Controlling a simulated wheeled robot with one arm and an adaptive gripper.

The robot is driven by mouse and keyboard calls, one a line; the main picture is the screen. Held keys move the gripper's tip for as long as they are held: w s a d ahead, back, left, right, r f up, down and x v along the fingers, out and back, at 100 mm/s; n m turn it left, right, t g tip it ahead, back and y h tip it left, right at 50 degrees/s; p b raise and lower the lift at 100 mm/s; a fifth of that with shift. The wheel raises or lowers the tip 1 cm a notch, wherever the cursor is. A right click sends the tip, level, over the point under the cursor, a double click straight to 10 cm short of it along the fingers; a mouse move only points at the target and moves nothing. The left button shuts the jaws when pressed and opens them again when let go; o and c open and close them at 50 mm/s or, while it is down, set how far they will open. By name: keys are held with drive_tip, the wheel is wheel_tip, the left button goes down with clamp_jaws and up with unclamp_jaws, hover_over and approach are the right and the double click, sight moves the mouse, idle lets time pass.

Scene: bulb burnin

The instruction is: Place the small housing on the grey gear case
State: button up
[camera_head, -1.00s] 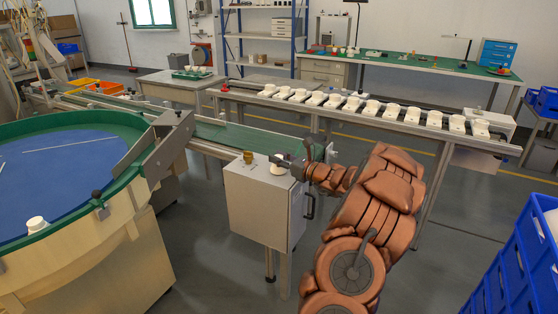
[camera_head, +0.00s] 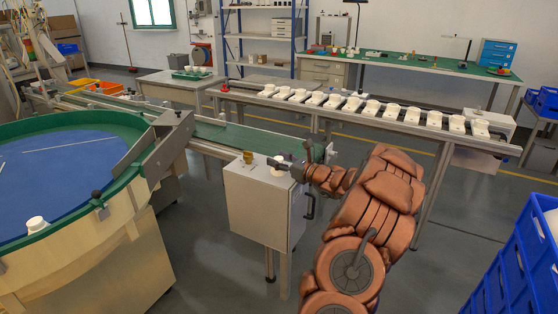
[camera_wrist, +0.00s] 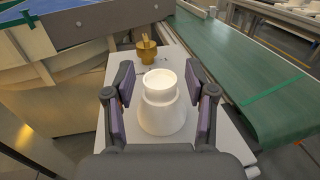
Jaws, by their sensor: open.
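A small white housing (camera_wrist: 162,112), with a round neck on a wider base, stands upright on top of the grey cabinet (camera_head: 258,208), the only grey case under it that I can make out. My gripper (camera_wrist: 160,84) is open, with one finger on each side of the housing. Small gaps show between the fingers and the housing, which looks free-standing. In the head view the housing (camera_head: 279,171) is partly hidden by my gripper. The underside of the housing is hidden.
A brass fitting (camera_wrist: 146,52) stands on the cabinet just beyond the housing. A green conveyor (camera_wrist: 225,70) runs close by on the right in the wrist view. A round blue-topped table (camera_head: 60,165) is at left. A roller rack (camera_head: 370,112) holds several white parts behind.

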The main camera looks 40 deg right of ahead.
drive_tip(key=shift+r, duration=0.15)
drive_tip(key=s+d, duration=0.1)
drive_tip(key=s, duration=1.1)
drive_tip(key=w+a+r+n+g+y, duration=0.2)
drive_tip(key=w+a+n+y, duration=0.15)
drive_tip(key=a, duration=0.55)
drive_tip(key=w+a+r+n+g+y, duration=0.1)
drive_tip(key=w+a+n+g+y, duration=0.2)
drive_tip(key=a, duration=0.7)
drive_tip(key=s+a+n+g+y, duration=0.2)
drive_tip(key=s+a+n+g, duration=0.3)
drive_tip(key=a, duration=0.6)
drive_tip(key=s+a+n+g+y, duration=0.1)
drive_tip(key=a+n+g, duration=0.1)
drive_tip(key=a+n, duration=0.7)
drive_tip(key=s+a+f+n+g+h, duration=0.4)
drive_tip(key=s+a+g, duration=0.3)
drive_tip(key=s+a, duration=0.55)
drive_tip(key=s+d+f+n+g+h, duration=0.1)
drive_tip(key=s+d+n+h, duration=0.2)
drive_tip(key=s+n, duration=0.2)
drive_tip(key=s+d+f+n+h, duration=0.1)
drive_tip(key=s+d+n+h, duration=0.2)
drive_tip(key=s, duration=0.7)
drive_tip(key=shift+s+d+n+g+h, duration=0.35)
drive_tip(key=shift+n+h, duration=0.3)
drive_tip(key=shift+n, duration=0.5)
